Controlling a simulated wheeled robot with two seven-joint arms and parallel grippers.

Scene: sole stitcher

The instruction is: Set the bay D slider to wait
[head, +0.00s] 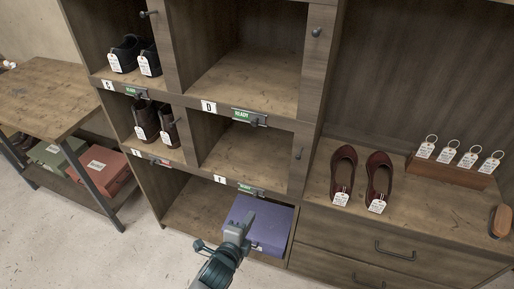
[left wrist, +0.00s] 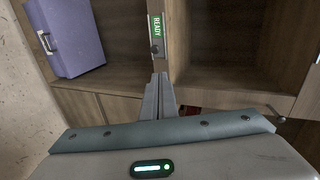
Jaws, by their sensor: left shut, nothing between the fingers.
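The bay D label (head: 209,107) is a white tag on the rail under the upper middle bay. Beside it the bay D slider (head: 249,118) shows green READY, with a dark knob toward its right end. My left gripper (head: 246,222) is shut and empty, in front of the purple box in the bottom bay, below and apart from the bay D slider. In the left wrist view its fingertips (left wrist: 160,78) point at a rail with a green READY slider (left wrist: 156,30), turned on its side. This looks like the lower rail's slider. My right gripper is not in view.
The purple box (head: 262,222) sits in the bottom bay. The lower rail's READY slider (head: 246,189) is above it. Shoes (head: 136,56) fill left bays; the bay above the D rail (head: 250,80) is empty. Dark red shoes (head: 378,180) stand on the right counter.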

